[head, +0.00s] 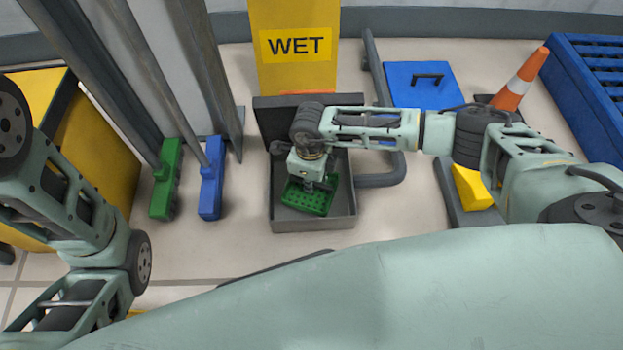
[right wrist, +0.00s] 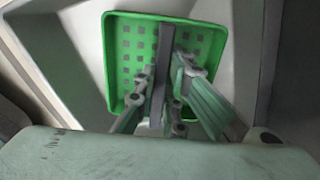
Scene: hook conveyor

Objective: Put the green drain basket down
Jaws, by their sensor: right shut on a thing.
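The green drain basket (head: 309,199) is a shallow square tray with rows of holes. In the head view it is inside a grey open box (head: 314,225) on the floor, slightly turned relative to the box walls. My right gripper (head: 318,188) points down over the basket and is shut on it. In the right wrist view the gripper's fingers (right wrist: 165,95) close around an upright grey bar (right wrist: 164,50) at the basket's middle; the basket (right wrist: 117,60) spreads around it. I cannot tell whether the basket touches the box floor. My left gripper is not visible.
A yellow WET sign (head: 293,75) stands behind the box. A blue lidded panel (head: 422,84) and an orange cone (head: 520,82) are to the right. Green (head: 164,185) and blue (head: 211,185) blocks stand left, beside grey posts. Floor between them and the box is clear.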

